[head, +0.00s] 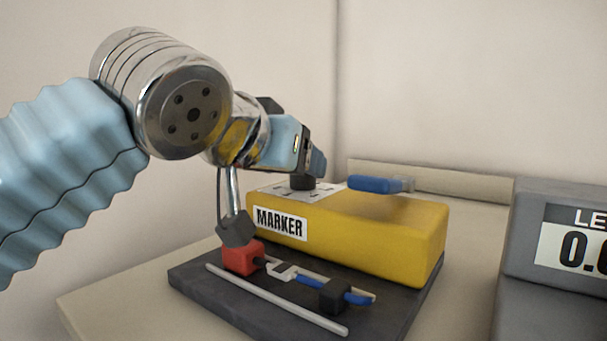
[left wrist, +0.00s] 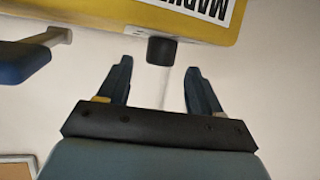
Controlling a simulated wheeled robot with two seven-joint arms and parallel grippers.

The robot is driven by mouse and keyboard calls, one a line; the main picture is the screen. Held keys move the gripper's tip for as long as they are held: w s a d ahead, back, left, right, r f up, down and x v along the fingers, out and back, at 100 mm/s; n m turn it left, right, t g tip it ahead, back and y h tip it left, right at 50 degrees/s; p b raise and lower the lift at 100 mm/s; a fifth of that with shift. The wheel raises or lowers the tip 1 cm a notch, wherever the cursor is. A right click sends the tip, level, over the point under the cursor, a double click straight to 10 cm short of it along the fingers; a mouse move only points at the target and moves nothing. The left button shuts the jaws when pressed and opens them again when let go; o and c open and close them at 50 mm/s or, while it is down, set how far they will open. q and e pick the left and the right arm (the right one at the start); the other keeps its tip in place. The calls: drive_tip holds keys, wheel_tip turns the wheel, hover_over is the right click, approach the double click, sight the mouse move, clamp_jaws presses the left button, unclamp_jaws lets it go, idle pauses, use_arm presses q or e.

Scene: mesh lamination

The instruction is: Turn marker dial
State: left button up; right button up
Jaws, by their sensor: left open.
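The yellow marker box (head: 400,238) carries a white MARKER label (head: 279,223). The black marker dial (head: 303,182) stands on a pale plate on its top. In the left wrist view the dial (left wrist: 161,50) sticks out from the box edge (left wrist: 115,13), with the picture turned over. My left gripper (head: 318,163) is just above and beside the dial in the head view. Its two fingers (left wrist: 158,66) are open and empty in the left wrist view, with the dial just beyond the tips, roughly between them. Contact cannot be told. My right gripper is not in view.
A blue handle (head: 371,184) stands on the box right of the dial; it also shows in the left wrist view (left wrist: 22,62). A dark base (head: 300,322) in front holds a red block (head: 242,257) and a pale rod (head: 277,299). A grey display unit (head: 535,240) is at right.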

sight(307, 182)
use_arm(q)
drive_tip(key=x, duration=0.5)
drive_tip(key=shift+s, duration=0.1)
drive_tip(key=shift+c, duration=0.3)
drive_tip(key=c, duration=0.9)
drive_tip(key=shift+a+r+m+g+h+p, duration=0.1)
drive_tip(key=shift+m+g+h+p, duration=0.1)
drive_tip(key=shift+m+h+p, duration=0.25)
drive_tip(key=shift+a+r+m+g+h+p, duration=0.1)
drive_tip(key=shift+m+g+h+p, duration=0.1)
drive_tip(key=shift+m+h+p, duration=0.25)
drive_tip(key=shift+m+g+h+p, duration=0.45)
drive_tip(key=shift+m+g+h, duration=0.25)
drive_tip(key=shift+m+h, duration=0.1)
drive_tip(key=shift+m+g+h+p, duration=0.35)
drive_tip(key=shift+m+g+h, duration=0.25)
drive_tip(key=shift+m+h, duration=0.25)
drive_tip(key=m+g+h, duration=0.1)
drive_tip(key=m+g, duration=0.1)
drive_tip(key=shift+f+m+g+h+p, duration=0.1)
drive_tip(key=shift+m+g+h+p, duration=0.2)
drive_tip(key=shift+m+h, duration=0.05)
drive_tip(key=shift+d+m+g+h+p, duration=0.1)
drive_tip(key=shift+m+g+h+p, duration=0.75)
drive_tip(key=shift+m+g, duration=1.15)
drive_tip(key=shift+g, duration=0.4)
